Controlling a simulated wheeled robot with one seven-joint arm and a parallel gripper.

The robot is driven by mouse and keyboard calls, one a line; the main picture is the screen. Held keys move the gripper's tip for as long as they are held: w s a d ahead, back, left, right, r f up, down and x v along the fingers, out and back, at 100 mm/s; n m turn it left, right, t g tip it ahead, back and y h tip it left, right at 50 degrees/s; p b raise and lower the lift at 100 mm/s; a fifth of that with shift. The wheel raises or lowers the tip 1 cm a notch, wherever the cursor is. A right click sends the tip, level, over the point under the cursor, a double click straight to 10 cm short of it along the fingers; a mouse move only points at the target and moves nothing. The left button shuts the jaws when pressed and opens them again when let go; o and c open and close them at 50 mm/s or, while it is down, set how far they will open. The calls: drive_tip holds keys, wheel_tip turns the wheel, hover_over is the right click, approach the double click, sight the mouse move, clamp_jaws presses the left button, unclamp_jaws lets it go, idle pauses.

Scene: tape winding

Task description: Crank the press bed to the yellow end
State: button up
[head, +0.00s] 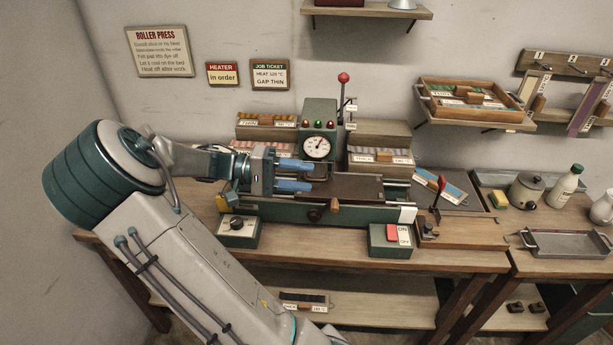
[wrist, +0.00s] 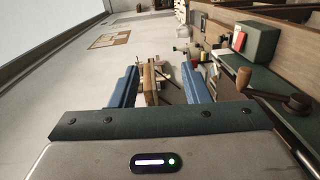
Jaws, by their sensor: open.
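The green roller press (head: 370,214) stands on the workbench with its dial and red-knobbed lever (head: 343,78). Its flat brown bed (head: 345,187) shows right of my gripper. A yellow piece (head: 224,202) marks the press's left end; a white piece (head: 407,214) is at its right end. The crank has a dark hub (head: 314,215) on the front and a wooden knob (head: 334,205) to its right. The wrist view shows the knob (wrist: 243,78) outside the fingers, to the right. My gripper (head: 312,176) is open, above and behind the crank; its fingers hide part of the press.
A dark-knobbed control box (head: 238,231) and a red ON/OFF switch box (head: 390,240) stand in front of the press. A red-handled tool on a wooden base (head: 460,233) stands to the right. Boxes of sorted pieces (head: 380,156) stand behind. A metal tray (head: 567,242) lies far right.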

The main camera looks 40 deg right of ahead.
drive_tip(key=shift+w+a+r+p, duration=0.6)
drive_tip(key=shift+w+r+p, duration=0.05)
drive_tip(key=shift+r+p, duration=0.1)
drive_tip(key=shift+w+a+r+p, duration=0.55)
drive_tip(key=shift+w+r+p, duration=0.05)
drive_tip(key=shift+r, duration=0.15)
drive_tip(key=shift+s+d+f, duration=0.15)
drive_tip(key=c, duration=0.7)
drive_tip(key=s+d+f+m+y, duration=0.1)
drive_tip(key=d+f+m+y, duration=0.1)
drive_tip(key=s+d+f+m+t+y+b, duration=0.1)
drive_tip(key=s+d+f+m+y, duration=0.1)
drive_tip(key=s+d+f+m+t+y+b, duration=0.1)
drive_tip(key=d+f+y, duration=0.1)
drive_tip(key=y, duration=0.1)
drive_tip(key=shift+s+m, duration=0.35)
drive_tip(key=shift+m, duration=0.05)
clamp_jaws()
drive_tip(key=s+d+f+m+t+y+b, duration=0.1)
drive_tip(key=s+d+m+t+y+b, duration=0.1)
drive_tip(key=d+m+t, duration=0.35)
drive_tip(key=s+d+f+m+t+y+b, duration=0.1)
drive_tip(key=s+d+m+t+y+b, duration=0.15)
drive_tip(key=d+m+t, duration=0.35)
drive_tip(key=w+a+f+p, duration=0.2)
drive_tip(key=w+a+f, duration=0.1)
drive_tip(key=f, duration=0.5)
drive_tip(key=shift+w+g, duration=0.3)
drive_tip(key=shift+g, duration=0.15)
